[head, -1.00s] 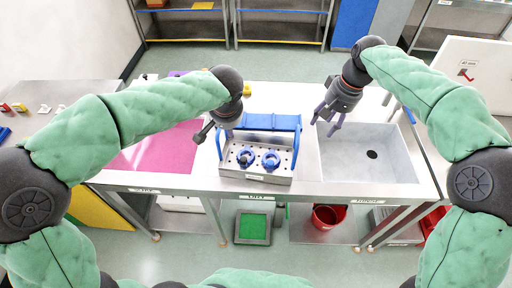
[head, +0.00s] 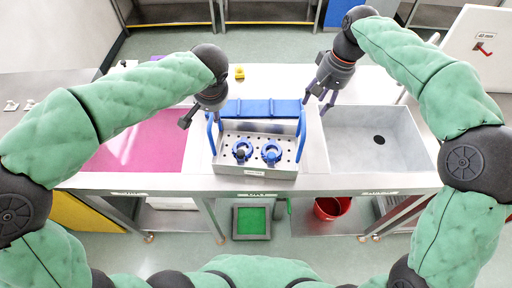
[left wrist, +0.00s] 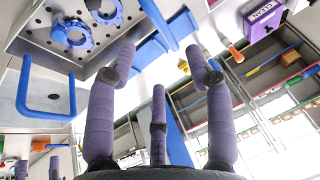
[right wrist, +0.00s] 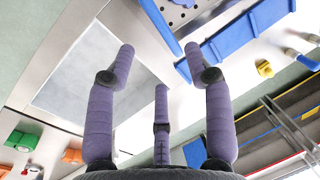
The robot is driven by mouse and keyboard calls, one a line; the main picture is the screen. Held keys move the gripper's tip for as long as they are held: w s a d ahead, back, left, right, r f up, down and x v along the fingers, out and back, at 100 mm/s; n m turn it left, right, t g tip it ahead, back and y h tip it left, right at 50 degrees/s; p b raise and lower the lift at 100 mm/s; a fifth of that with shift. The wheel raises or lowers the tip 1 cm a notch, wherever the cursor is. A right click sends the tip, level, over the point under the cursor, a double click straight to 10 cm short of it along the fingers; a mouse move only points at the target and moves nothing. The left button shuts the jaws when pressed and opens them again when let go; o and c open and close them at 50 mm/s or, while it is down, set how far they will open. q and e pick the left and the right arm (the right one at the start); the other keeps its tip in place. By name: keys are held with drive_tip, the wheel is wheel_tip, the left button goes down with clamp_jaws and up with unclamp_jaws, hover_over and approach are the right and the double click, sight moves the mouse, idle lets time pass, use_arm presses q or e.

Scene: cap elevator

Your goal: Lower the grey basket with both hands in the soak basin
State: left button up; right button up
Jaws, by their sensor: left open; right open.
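The grey basket (head: 256,172) is a perforated metal tray with upright blue handles at its left (head: 211,135) and right (head: 301,135) ends. It holds two blue ring-shaped parts (head: 242,151). It stands on the counter between a pink-filled basin (head: 140,145) and an empty grey basin (head: 410,150) with a drain. I cannot read which is the soak basin. My left gripper (head: 190,116) is open and empty, above and beside the left handle; the basket shows in the left wrist view (left wrist: 30,48). My right gripper (head: 319,99) is open, above and behind the right handle, apart from it.
A blue panel (head: 255,108) stands along the back of the basket. A small yellow object (head: 240,73) lies on the counter behind it. A white board (head: 485,48) stands at the back right. A red bucket (head: 330,207) and a green tray (head: 251,220) are below.

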sight(305, 122)
use_arm(q)
drive_tip(key=shift+r, duration=0.1)
drive_tip(key=x, duration=1.1)
drive_tip(key=shift+s, duration=0.1)
use_arm(e)
drive_tip(key=f, duration=0.3)
drive_tip(key=a+f, duration=0.1)
drive_tip(key=f, duration=0.3)
drive_tip(key=a+f, duration=0.1)
drive_tip(key=f, duration=0.2)
drive_tip(key=shift+f, duration=0.3)
use_arm(q)
clamp_jaws()
use_arm(e)
clamp_jaws()
use_arm(q)
drive_tip(key=shift+r, duration=0.25)
use_arm(e)
drive_tip(key=shift+w+r, duration=0.15)
drive_tip(key=shift+r, duration=0.05)
